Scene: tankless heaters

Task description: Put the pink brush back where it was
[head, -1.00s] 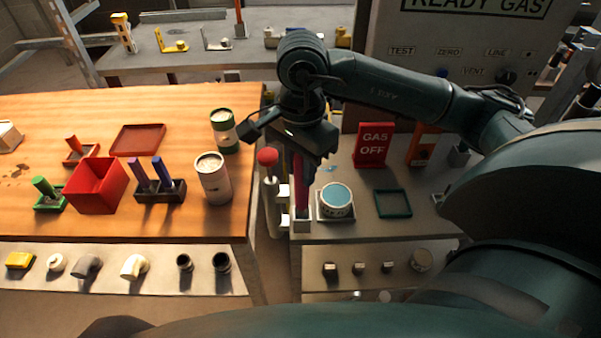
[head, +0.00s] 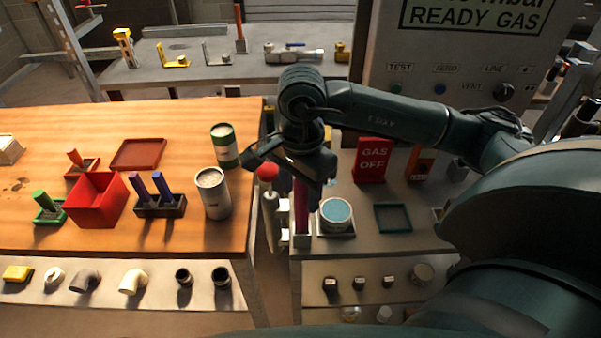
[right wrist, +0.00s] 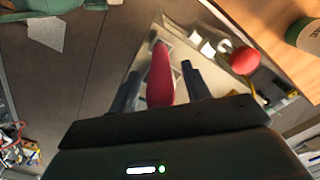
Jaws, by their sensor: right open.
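The pink brush (head: 301,212) stands upright with its lower end in a small light holder (head: 301,240) at the left front of the grey bench. My right gripper (head: 309,183) is over the brush's upper part and hides its top in the head view. In the right wrist view, the brush (right wrist: 160,75) lies between the two spread fingers of my right gripper (right wrist: 160,80), with gaps on both sides. The right gripper is open. My left gripper is not in view.
Beside the brush are a blue-topped tin (head: 336,212) on a square base and a red ball-topped item (head: 268,173). A green tray (head: 393,230) and a red GAS OFF sign (head: 372,160) stand to the right. The wooden table (head: 60,120) is on the left.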

